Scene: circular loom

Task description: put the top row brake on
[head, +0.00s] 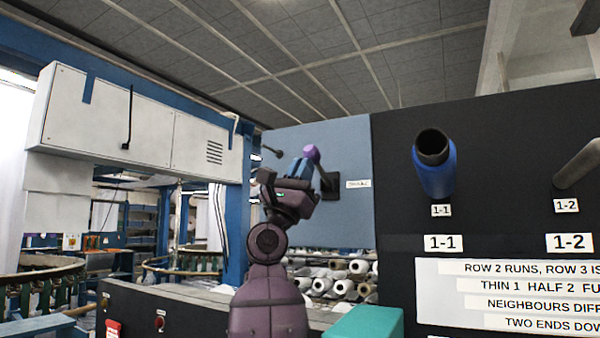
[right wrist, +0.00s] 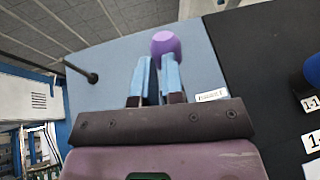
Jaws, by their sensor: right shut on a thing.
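The brake lever has a purple knob (head: 312,152) and a dark mount (head: 330,186) on a blue-grey panel (head: 345,145). My right gripper (head: 301,168) is at the lever, its blue fingers just left of and below the knob. In the right wrist view the purple knob (right wrist: 165,43) sits at the tips of my right gripper (right wrist: 156,72), which is shut on the lever. The lever's shaft is mostly hidden by the fingers. A small white label (head: 357,184) is right of the mount; its text is too small to read. My left gripper is not in view.
A dark rod with a round end (head: 271,151) sticks out left of the gripper. On the right, a black board holds a blue tube (head: 434,165) above 1-1 labels and a grey peg (head: 578,164) above 1-2 labels. White rolls (head: 343,287) lie behind, low down.

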